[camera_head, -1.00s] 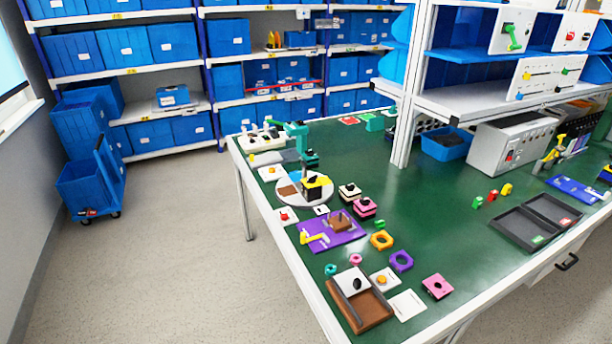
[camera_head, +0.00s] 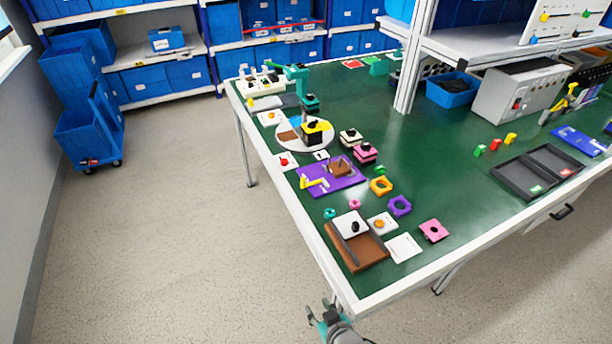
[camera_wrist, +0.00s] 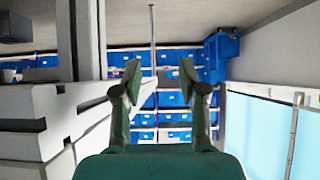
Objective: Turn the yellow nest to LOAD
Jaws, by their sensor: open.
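A round turntable (camera_head: 287,146) with a white rim lies near the table's left edge in the head view. A black block with a yellow top (camera_head: 318,126) sits on its right side and looks like the yellow nest. Brown and blue patches show on the disc, and a teal press-like stand (camera_head: 297,74) rises behind it. Any LOAD mark is too small to read. My gripper (camera_head: 316,312) is at the bottom of the head view, off the table's near corner and far from the turntable. In the wrist view my gripper (camera_wrist: 160,76) is open and empty, facing distant shelves.
A purple plate (camera_head: 345,187) with a yellow handle, a brown tray (camera_head: 363,262) and several small coloured parts lie between the near corner and the turntable. A white upright post (camera_head: 407,75) stands behind to the right.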

